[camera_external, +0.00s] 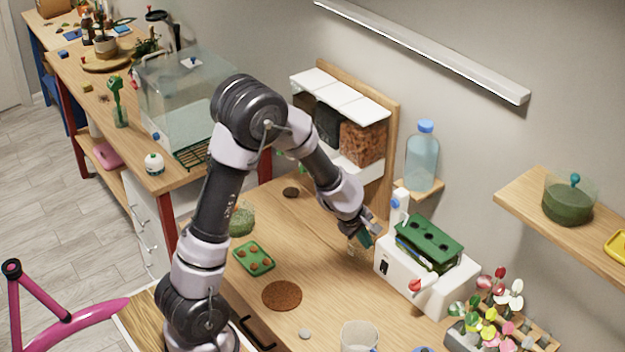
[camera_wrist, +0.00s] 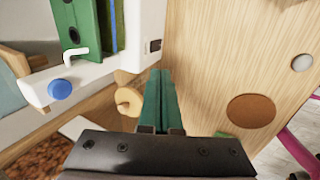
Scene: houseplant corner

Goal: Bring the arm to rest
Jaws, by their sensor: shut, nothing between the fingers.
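My arm reaches over the wooden bench (camera_external: 318,290) with a bent elbow, and my gripper (camera_external: 364,241) hangs low in front of a white machine (camera_external: 405,283). In the wrist view my gripper's green fingers (camera_wrist: 160,84) are together with nothing between them. The white machine, with its green top block (camera_wrist: 82,22), is to the left of the fingers there. A small round wooden piece (camera_wrist: 127,101) shows beside the fingers. In the external view the arm partly hides what is just below the gripper.
A brown round mat (camera_external: 282,296) and a green tray with several brown dots (camera_external: 254,258) lie on the bench. White-lidded bins (camera_external: 362,142) and a blue-capped bottle (camera_external: 422,160) are behind. A clear cup (camera_external: 359,336) and a colourful flower rack (camera_external: 500,325) stand at the front.

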